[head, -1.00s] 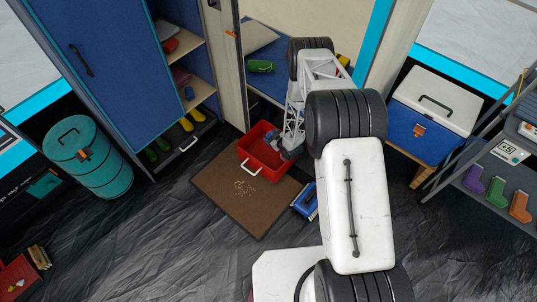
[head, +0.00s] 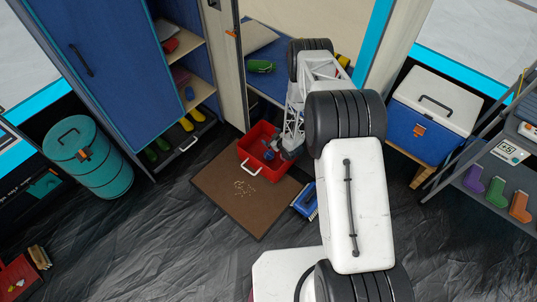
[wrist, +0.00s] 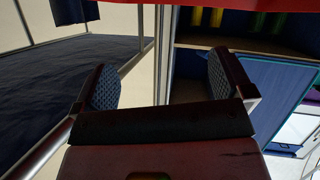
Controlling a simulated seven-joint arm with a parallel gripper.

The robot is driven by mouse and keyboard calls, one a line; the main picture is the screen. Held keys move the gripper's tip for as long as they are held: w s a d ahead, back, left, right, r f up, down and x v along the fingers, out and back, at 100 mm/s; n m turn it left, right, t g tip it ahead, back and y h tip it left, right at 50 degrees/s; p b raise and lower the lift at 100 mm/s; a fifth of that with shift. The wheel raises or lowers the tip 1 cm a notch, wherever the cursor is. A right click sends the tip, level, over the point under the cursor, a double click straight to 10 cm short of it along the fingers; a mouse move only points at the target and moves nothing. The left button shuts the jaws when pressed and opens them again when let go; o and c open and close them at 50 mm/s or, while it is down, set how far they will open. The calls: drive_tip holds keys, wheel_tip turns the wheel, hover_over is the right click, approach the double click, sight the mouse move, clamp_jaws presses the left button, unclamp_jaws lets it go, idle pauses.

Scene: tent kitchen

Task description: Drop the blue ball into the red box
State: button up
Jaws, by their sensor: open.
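The red box (head: 250,165) stands open on the brown mat, with a white handle on its near side. My gripper (head: 282,152) is low over the right part of the box. In the wrist view my gripper (wrist: 164,85) is open, with nothing between its two padded fingers. A small dark blue round shape (head: 268,155), which looks like the blue ball, shows within the box's outline just left of the gripper. I cannot tell whether it rests on the box floor. A red edge, probably the box, crosses the top of the wrist view.
The brown mat (head: 225,190) has pale crumbs on it. A blue dustpan-like thing (head: 306,201) lies at its right edge. A blue cabinet (head: 110,60) stands left, and a blue and white cooler (head: 425,125) right.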

drive_tip(key=shift+r, duration=0.2)
drive_tip(key=s+r, duration=0.2)
drive_tip(key=s, duration=0.6)
drive_tip(key=s+d+r, duration=0.1)
drive_tip(key=s+r, duration=0.1)
drive_tip(key=s, duration=0.6)
drive_tip(key=shift+d+r, duration=0.25)
drive_tip(key=shift+r, duration=0.1)
idle(0.5)
